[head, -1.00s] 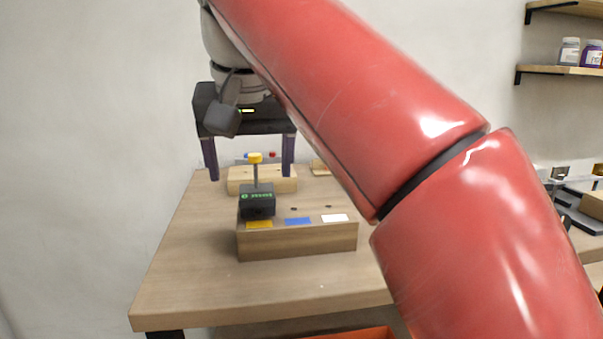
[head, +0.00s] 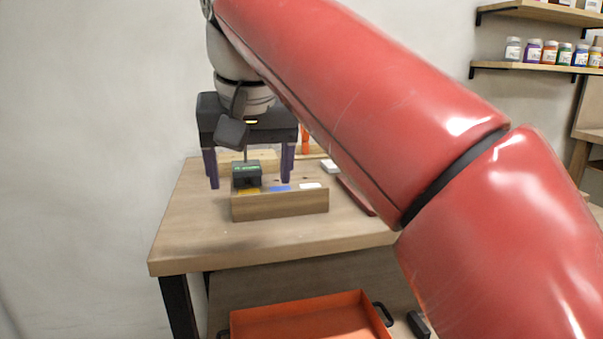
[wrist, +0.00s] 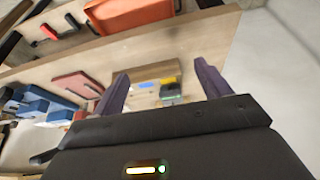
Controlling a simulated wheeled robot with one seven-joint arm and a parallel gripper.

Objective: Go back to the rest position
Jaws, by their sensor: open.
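My gripper (head: 251,168) is open, with its two dark purple fingers apart and pointing down. The top of that box is partly hidden behind my gripper.
An orange tray (head: 310,322) lies below the table front; it also shows in the wrist view (wrist: 130,12). Shelves with jars (head: 535,62) hang at the right. My red arm hides the table's right side. The wall at the left is clear.

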